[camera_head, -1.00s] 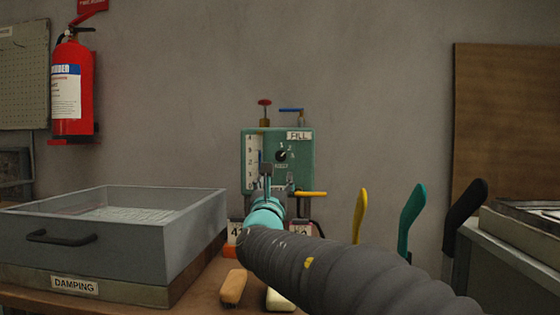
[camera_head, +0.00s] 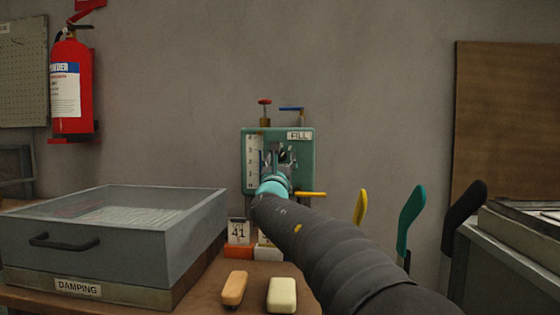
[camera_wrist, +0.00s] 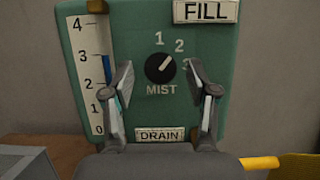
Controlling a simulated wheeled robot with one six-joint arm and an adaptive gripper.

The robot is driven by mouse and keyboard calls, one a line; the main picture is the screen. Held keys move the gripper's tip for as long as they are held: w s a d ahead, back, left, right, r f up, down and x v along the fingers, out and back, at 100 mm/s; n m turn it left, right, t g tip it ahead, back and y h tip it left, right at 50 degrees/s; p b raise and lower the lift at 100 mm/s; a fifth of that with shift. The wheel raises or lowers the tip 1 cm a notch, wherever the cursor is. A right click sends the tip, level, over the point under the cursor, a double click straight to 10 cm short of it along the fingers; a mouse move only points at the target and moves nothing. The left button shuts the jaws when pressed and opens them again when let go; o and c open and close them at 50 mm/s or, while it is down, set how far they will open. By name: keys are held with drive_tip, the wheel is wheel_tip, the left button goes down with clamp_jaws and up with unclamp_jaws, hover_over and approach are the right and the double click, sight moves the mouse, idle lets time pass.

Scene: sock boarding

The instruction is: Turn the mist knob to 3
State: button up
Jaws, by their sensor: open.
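The black mist knob (camera_wrist: 160,68) sits on the green panel (camera_wrist: 140,20) in the wrist view, above the word MIST. Its white pointer mark aims up and right, roughly toward the 2. The numbers 1, 2 and 3 run around its upper right; the 3 is partly behind the right finger. My gripper (camera_wrist: 162,76) is open, with one finger on each side of the knob and clear gaps between. In the head view my gripper (camera_head: 276,160) is in front of the green panel (camera_head: 307,170) and partly covers the knob.
A white level scale (camera_wrist: 80,75) is left of the knob, with a FILL label (camera_wrist: 206,11) above and a DRAIN label (camera_wrist: 160,135) below. A yellow lever (camera_head: 311,194) sticks out right. A grey damping tray (camera_head: 120,240) stands at left.

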clamp_jaws()
drive_tip(key=shift+f+m, duration=0.1)
drive_tip(key=shift+m, duration=0.3)
drive_tip(key=m+h, duration=0.1)
drive_tip(key=m, duration=0.1)
drive_tip(key=m+h+b, duration=0.1)
drive_tip(key=m+h, duration=0.1)
drive_tip(key=m, duration=0.1)
drive_tip(key=shift+a+g, duration=0.2)
drive_tip(key=shift+g, duration=0.1)
drive_tip(key=m+h, duration=0.1)
drive_tip(key=m, duration=0.2)
drive_tip(key=m+g+h, duration=0.1)
drive_tip(key=m, duration=0.2)
drive_tip(key=shift+a+r+m+g+h, duration=0.2)
drive_tip(key=shift+m+g+h, duration=0.1)
drive_tip(key=shift+m+h, duration=0.1)
drive_tip(key=shift+m, duration=0.3)
unclamp_jaws()
